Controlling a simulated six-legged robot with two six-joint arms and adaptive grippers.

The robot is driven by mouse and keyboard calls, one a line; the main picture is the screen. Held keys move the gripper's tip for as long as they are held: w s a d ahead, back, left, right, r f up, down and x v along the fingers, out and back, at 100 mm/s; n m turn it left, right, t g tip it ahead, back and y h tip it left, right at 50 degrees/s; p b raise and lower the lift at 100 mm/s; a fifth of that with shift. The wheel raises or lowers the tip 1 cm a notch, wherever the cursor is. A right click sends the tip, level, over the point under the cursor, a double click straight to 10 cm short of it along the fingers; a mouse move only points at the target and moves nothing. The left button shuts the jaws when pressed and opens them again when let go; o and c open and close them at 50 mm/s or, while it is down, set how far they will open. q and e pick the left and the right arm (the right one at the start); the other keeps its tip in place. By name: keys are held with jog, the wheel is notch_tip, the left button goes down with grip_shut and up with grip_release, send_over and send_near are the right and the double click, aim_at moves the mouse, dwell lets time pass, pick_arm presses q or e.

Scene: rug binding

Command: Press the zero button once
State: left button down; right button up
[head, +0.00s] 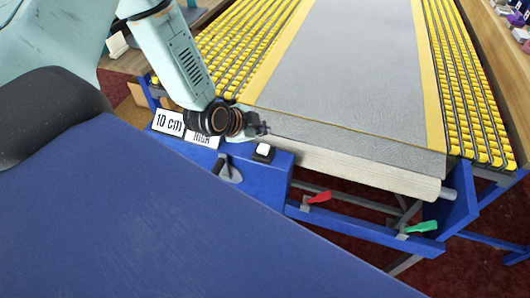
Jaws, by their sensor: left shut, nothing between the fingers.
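A white square button (264,150) in a black housing sits on top of the blue machine frame (266,180); it is the likely zero button, but I see no label on it. My left gripper (262,129) is shut and empty. In the picture it shows just above the white button, at the near edge of the grey mat; it looks apart from the button, but the exact gap is hard to tell. My right gripper is not in view.
A "10 cm" sign (169,122) and a second sign, partly hidden by my arm, stand left of the button. A lever (229,171) is below. A grey mat (352,75) lies between yellow roller tracks (467,90). Red (319,197) and green (421,227) handles are lower right.

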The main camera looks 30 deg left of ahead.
aim_at(262, 149)
pick_arm(q)
jog(key=f+b, duration=0.2)
jog(key=f, duration=0.1)
jog(key=shift+a+f, duration=0.25)
jog(key=shift+a, duration=0.15)
jog(key=shift+a+f+b, duration=0.1)
jog(key=shift+f+b, duration=0.25)
jog(key=shift+b, duration=0.15)
jog(key=shift+s+f, duration=0.1)
jog(key=shift+f, duration=0.1)
jog(key=shift+d, duration=0.25)
jog(key=shift+w+d, duration=0.15)
jog(key=shift+w, duration=0.05)
jog(key=shift+s+a+f, duration=0.1)
jog(key=shift+a, duration=0.2)
jog(key=shift+d, duration=0.1)
jog(key=shift+d, duration=0.15)
